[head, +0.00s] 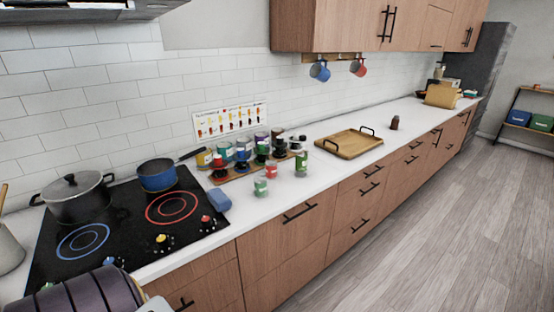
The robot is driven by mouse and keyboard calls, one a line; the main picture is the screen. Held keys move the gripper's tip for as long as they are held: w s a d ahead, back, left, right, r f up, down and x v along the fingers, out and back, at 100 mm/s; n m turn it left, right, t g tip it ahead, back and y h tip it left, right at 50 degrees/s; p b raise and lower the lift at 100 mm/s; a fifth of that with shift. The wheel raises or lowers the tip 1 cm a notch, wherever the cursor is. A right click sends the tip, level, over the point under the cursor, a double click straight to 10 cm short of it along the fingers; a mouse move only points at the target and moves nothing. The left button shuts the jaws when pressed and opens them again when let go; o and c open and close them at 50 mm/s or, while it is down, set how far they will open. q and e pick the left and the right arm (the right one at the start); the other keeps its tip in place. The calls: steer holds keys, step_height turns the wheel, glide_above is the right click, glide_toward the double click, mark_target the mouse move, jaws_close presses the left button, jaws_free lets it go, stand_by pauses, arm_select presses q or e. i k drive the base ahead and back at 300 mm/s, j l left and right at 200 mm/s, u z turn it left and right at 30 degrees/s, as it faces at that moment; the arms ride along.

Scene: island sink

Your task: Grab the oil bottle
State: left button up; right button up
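No bottle is clearly marked as oil from here. A small dark brown bottle (394,122) stands upright on the white counter, to the right of the wooden tray. A clear bottle with a green label (301,164) stands near the rack of jars. Several coloured jars and dark-capped bottles (262,152) crowd a wooden rack by the wall; I cannot tell whether one holds oil. Neither of my grippers is in view.
A black cooktop (115,232) holds a lidded pot (78,199) and a blue saucepan (157,176). A wooden tray (350,145) rests mid-counter. Bare counter (340,172) runs along the front; open floor (430,220) is at right.

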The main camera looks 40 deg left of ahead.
mark_target(301, 151)
steer(key=u, duration=1)
steer(key=i+l+u, duration=0.25)
steer(key=i+l, duration=0.15)
steer(key=l, duration=0.25)
steer(key=i+l+u, duration=0.3)
steer(key=l, duration=0.45)
steer(key=i+l+u, duration=0.25)
steer(key=l, duration=0.5)
steer(key=i+l+u, duration=0.25)
steer(key=l, duration=0.6)
steer(key=l+u, duration=0.3)
steer(key=l, duration=0.55)
steer(key=l+u, duration=0.25)
steer(key=l, duration=0.65)
